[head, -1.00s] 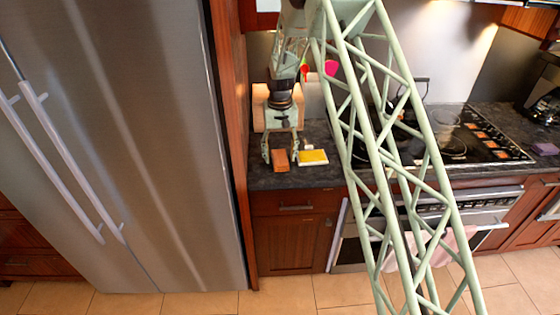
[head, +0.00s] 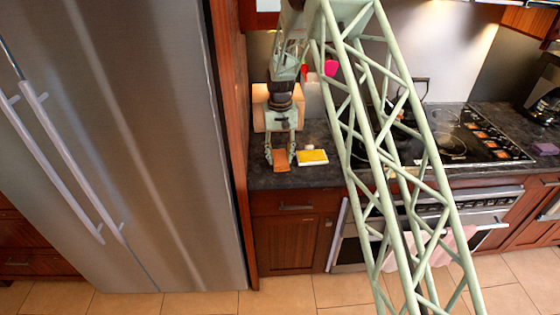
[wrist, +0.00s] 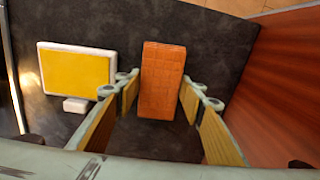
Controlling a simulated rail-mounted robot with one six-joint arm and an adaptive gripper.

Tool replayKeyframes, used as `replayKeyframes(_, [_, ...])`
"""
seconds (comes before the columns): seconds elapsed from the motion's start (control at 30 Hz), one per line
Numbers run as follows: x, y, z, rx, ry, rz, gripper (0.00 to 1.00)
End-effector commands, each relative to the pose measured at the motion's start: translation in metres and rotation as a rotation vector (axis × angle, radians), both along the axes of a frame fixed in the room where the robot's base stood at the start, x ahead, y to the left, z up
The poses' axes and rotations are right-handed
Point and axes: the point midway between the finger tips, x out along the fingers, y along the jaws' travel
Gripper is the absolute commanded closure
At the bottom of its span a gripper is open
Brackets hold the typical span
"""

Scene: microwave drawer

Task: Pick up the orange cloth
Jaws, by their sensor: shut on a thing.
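The orange cloth (wrist: 162,82) is a folded rectangular block with a faint grid on its surface. It also shows on the counter in the head view (head: 281,163). My gripper (wrist: 160,98) has its fingers on the cloth's left and right sides, shut on it. In the head view my gripper (head: 280,158) reaches down to the counter at the cloth. The cloth appears at counter level; I cannot tell whether it is clear of the surface.
A yellow-and-white sponge-like block (wrist: 76,68) lies on the dark counter (wrist: 205,35) left of the cloth in the wrist view. A wooden panel (wrist: 275,90) stands close on the right. A steel fridge (head: 130,140) and a stove (head: 470,140) flank the counter.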

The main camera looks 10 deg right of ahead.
Motion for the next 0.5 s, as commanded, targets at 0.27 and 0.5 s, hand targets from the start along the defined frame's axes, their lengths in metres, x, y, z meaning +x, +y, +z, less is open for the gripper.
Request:
replayKeyframes(0.27, [0.0001,0.0,0.0003,0.0,0.0,0.0,0.73])
replayKeyframes(0.5, [0.0004,0.0,0.0064,0.0,-0.001,0.0,0.73])
